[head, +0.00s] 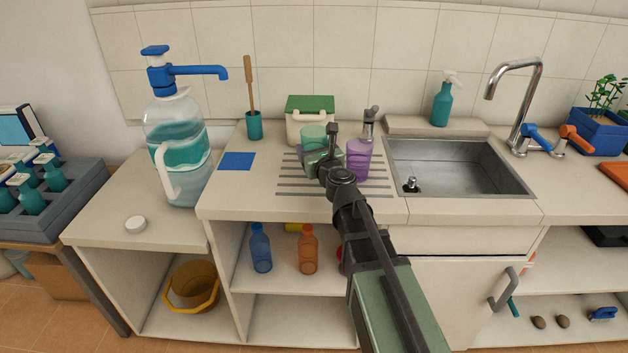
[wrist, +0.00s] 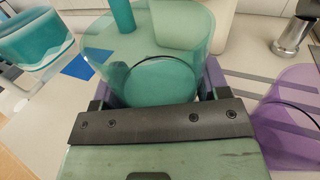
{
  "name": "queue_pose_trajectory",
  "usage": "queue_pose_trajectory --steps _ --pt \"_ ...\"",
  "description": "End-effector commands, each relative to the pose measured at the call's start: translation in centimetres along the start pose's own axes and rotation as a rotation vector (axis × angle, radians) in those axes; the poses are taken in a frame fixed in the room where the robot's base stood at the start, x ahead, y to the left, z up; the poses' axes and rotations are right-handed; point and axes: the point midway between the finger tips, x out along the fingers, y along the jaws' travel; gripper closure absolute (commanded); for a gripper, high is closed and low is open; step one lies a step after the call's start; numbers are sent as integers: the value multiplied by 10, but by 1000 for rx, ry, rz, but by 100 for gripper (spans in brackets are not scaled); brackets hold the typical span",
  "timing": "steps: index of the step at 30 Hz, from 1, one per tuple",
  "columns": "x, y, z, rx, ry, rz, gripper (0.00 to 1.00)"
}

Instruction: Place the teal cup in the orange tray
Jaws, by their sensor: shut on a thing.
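The teal cup (head: 313,134) is see-through and stands upright over the ribbed drainboard left of the sink. My gripper (head: 318,154) is shut on it; in the wrist view the cup (wrist: 150,65) sits between the two jaws. Its base is hidden by my gripper in the head view, so I cannot tell whether it touches the counter. An orange flat thing (head: 617,173), perhaps the orange tray, shows at the right edge on the counter past the sink. Most of it is out of frame.
A purple cup (head: 358,162) stands close to the right of my gripper. Behind are a green-lidded box (head: 310,112) and a metal shaker-like thing (head: 371,120). The sink (head: 455,165), tall faucet (head: 520,95) and blue planter (head: 598,132) lie to the right.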

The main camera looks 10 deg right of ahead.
Motion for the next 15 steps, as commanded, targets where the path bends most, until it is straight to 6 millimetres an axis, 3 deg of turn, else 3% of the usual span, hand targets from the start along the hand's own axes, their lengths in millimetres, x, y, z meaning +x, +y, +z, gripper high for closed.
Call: queue_pose_trajectory --steps 3,9,15 --pt "0 0 -3 0 0 0 64" --pt "0 2 -43 0 0 0 64" --pt "0 2 -40 0 0 0 64"
